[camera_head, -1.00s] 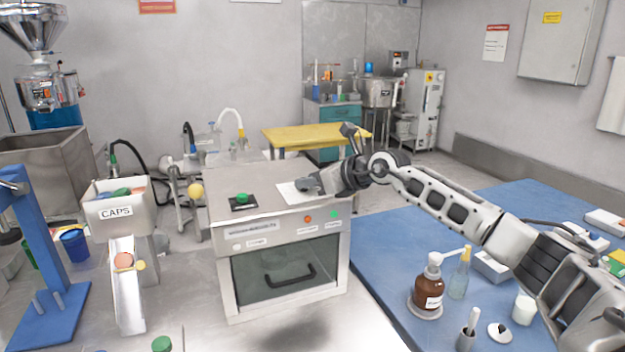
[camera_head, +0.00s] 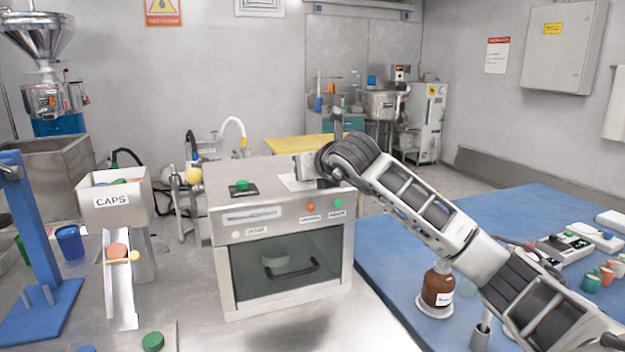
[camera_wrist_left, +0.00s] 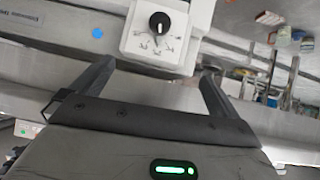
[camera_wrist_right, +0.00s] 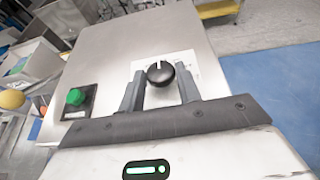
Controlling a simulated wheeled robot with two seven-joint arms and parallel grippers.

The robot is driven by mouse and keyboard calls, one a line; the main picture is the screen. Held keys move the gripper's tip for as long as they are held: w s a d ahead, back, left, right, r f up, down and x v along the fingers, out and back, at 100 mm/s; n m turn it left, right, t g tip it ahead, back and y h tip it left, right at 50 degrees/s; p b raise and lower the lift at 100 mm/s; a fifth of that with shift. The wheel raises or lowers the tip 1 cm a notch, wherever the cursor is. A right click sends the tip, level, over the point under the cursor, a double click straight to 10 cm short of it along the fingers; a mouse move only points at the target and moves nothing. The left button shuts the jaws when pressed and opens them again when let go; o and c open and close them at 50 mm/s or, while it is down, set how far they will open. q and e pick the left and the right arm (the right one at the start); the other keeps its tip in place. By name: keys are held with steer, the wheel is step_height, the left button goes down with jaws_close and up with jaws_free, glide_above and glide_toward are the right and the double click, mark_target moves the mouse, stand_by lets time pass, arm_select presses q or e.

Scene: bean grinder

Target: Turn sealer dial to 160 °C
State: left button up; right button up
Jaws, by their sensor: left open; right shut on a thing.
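In the right wrist view a black dial (camera_wrist_right: 159,73) with a white pointer mark sits on a white plate (camera_wrist_right: 188,58) on top of a steel cabinet (camera_wrist_right: 118,48). My right gripper (camera_wrist_right: 161,80) is shut on this dial, one finger on each side. The pointer aims toward the top of the picture; the scale marks are too small to read. In the head view my right gripper (camera_head: 308,168) hides the dial. My left gripper (camera_wrist_left: 157,72) is open and empty. Beyond it, another black dial (camera_wrist_left: 159,22) sits on a white panel (camera_wrist_left: 182,30). The left arm is outside the head view.
A green button (camera_head: 242,184) sits on the cabinet top, left of the white plate. A CAPS bin (camera_head: 112,200) and chute stand left. A blue table (camera_head: 480,220) with bottles lies right.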

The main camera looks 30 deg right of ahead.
arm_select(q)
steer(key=shift+d, duration=0.1)
arm_select(e)
steer(key=shift+r, duration=0.1)
stand_by(0.3)
steer(key=o, duration=1)
steer(key=shift+c, duration=0.2)
arm_select(q)
steer(key=shift+w, duration=0.1)
arm_select(e)
steer(key=shift+s+a, duration=0.1)
steer(key=shift+s, duration=0.3)
arm_select(q)
steer(key=b, duration=0.1)
steer(key=f+b, duration=0.1)
steer(key=b, duration=0.1)
steer(key=shift+w+d+n+b, duration=0.15)
steer(key=shift+d+n+b, duration=0.15)
arm_select(e)
steer(key=v, duration=1.5)
steer(key=shift+a, duration=0.2)
steer(key=shift+w+r, duration=0.1)
steer(key=shift+r, duration=0.05)
